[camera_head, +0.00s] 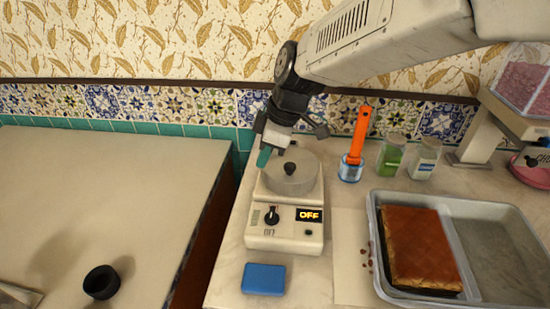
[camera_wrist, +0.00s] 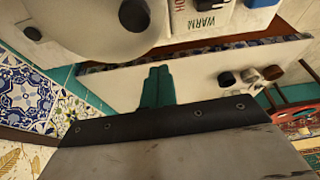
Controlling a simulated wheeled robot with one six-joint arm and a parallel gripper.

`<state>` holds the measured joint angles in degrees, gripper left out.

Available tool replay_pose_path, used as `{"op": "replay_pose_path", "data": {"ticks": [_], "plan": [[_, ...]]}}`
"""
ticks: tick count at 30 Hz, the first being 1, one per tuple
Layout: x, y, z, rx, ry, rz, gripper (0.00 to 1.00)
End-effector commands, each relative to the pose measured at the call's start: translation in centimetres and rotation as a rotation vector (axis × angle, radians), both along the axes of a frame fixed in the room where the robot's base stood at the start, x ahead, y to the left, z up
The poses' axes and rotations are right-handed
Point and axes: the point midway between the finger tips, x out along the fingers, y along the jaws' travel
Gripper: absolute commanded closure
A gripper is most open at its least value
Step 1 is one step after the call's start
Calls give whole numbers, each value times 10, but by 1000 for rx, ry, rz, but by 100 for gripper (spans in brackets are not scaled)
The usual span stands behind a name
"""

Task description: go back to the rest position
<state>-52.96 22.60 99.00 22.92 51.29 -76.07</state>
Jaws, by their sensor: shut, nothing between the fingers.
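My gripper (camera_head: 264,157) is above the left rim of a round lidded pot with a black knob (camera_head: 290,169). The pot sits on a white appliance (camera_head: 284,228) whose display reads OFF. In the wrist view my teal fingers (camera_wrist: 157,88) are closed together with nothing between them. The pot's lid (camera_wrist: 80,25) shows at the upper left there, apart from the fingertips in the picture. Whether the fingers touch the pot cannot be told from the head view.
A blue block (camera_head: 264,279) lies in front of the appliance. An orange-handled tool (camera_head: 359,134) stands in a glass at the right, beside jars (camera_head: 391,155). A two-part tray (camera_head: 493,207) holds a brown slab. A black cup (camera_head: 101,282) stands on the left counter, across a gap.

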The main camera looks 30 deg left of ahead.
Motion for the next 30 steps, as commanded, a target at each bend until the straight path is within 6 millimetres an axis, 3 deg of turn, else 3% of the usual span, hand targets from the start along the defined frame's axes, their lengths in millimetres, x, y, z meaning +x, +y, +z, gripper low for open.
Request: {"op": "replay_pose_path", "data": {"ticks": [1, 6, 13, 26, 30], "plan": [[4, -5, 16, 5, -4, -2, 100], [11, -17, 52, 3, -3, -1, 100], [17, -28, 85, 2, -2, -2, 100], [18, -32, 93, -15, 25, -71, 100], [8, -51, 71, -111, 92, -229, 100]]}}
